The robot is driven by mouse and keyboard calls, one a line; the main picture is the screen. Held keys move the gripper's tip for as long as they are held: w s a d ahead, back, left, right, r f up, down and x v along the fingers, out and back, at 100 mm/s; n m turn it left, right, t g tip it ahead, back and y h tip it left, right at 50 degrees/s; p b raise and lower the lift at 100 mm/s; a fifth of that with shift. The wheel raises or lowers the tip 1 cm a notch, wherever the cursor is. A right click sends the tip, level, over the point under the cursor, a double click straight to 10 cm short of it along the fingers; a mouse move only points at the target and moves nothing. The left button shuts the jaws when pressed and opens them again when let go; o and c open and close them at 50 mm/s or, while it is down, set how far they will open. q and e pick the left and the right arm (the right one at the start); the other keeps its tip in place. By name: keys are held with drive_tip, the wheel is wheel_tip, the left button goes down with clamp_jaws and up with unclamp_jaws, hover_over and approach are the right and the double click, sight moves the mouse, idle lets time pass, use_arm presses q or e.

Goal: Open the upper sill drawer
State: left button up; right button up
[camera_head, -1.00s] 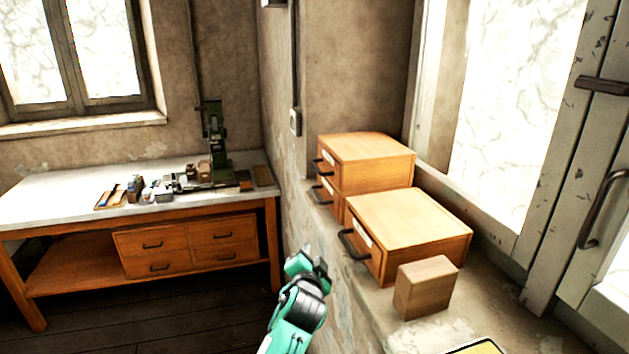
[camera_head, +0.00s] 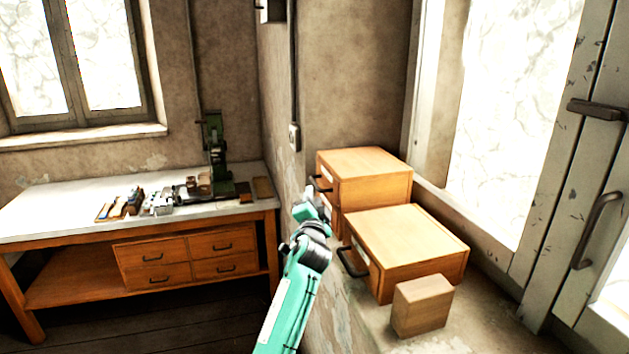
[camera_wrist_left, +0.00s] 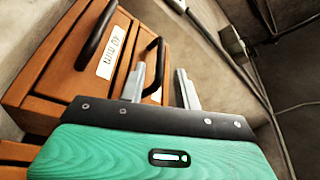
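A wooden two-drawer cabinet (camera_head: 366,175) stands at the back of the sill. Its upper drawer has a dark bar handle (camera_head: 320,184) and looks shut. The lower drawer front is mostly hidden behind my left gripper (camera_head: 312,203), which is near the cabinet's front, just below the upper handle. In the left wrist view, my left gripper (camera_wrist_left: 160,86) is open, its two grey fingers apart. One dark handle (camera_wrist_left: 156,60) shows between and beyond the fingers; another (camera_wrist_left: 96,34) is to the left, with a white label (camera_wrist_left: 112,52) between them. I cannot tell whether a finger touches a handle.
A single-drawer wooden box (camera_head: 408,250) with its own handle stands nearer on the sill. A wooden block (camera_head: 421,305) is in front of it. The wall edge runs left of the sill. A workbench (camera_head: 60,212) with tools is at the left, with free space before it.

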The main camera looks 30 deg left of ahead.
sight(314, 182)
use_arm(q)
drive_tip(key=p+x, duration=0.1)
drive_tip(key=x, duration=0.4)
drive_tip(key=shift+w+a+r, duration=0.15)
drive_tip(key=shift+w, duration=0.05)
drive_tip(key=shift+p+x, duration=0.3)
drive_tip(key=shift+x, duration=0.5)
clamp_jaws()
